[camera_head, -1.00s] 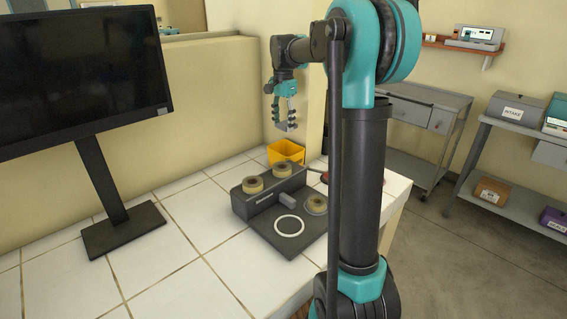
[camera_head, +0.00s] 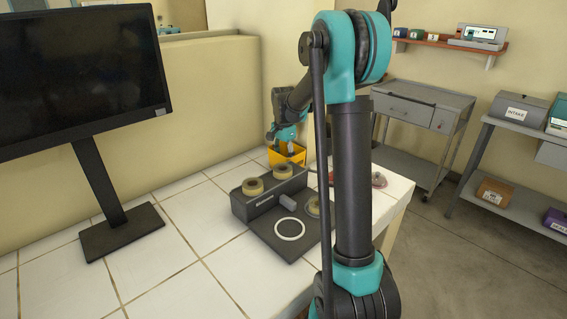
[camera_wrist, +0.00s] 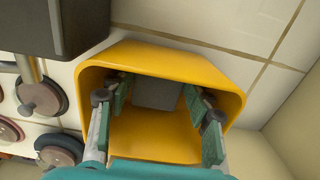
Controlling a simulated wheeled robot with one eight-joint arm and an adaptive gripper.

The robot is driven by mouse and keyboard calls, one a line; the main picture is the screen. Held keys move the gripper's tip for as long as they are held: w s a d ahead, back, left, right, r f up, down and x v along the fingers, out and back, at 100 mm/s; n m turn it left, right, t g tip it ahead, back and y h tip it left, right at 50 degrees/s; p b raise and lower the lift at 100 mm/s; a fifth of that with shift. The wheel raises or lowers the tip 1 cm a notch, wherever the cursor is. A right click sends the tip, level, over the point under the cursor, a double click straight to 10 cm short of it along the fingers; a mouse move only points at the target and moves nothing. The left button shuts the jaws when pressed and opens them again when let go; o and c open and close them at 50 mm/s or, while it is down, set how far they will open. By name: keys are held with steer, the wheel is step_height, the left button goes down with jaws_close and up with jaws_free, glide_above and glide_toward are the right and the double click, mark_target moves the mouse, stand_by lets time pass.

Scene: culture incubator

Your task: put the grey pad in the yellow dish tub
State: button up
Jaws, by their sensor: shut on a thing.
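The yellow dish tub (camera_head: 292,158) stands on the tiled counter near the wall, behind the dark fixture. In the wrist view the tub (camera_wrist: 228,84) fills the middle, seen from above with its opening towards me. My gripper (camera_head: 287,146) reaches down into the tub. In the wrist view my gripper (camera_wrist: 157,90) has its fingers inside the rim, one on each side of the grey pad (camera_wrist: 158,95), shut on it. The pad is within the tub's opening. I cannot tell whether it touches the tub floor. The pad is hidden in the head view.
A dark grey fixture (camera_head: 262,232) with several tan rings stands in front of the tub. Several round discs (camera_wrist: 38,98) lie beside the tub in the wrist view. A monitor (camera_head: 80,75) stands at left. The front left tiles are clear.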

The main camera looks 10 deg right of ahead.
steer(key=shift+f, duration=0.3)
steer(key=o, duration=1)
steer(key=shift+f, duration=0.1)
steer(key=shift+o, duration=0.2)
step_height(320, 180, up, 12)
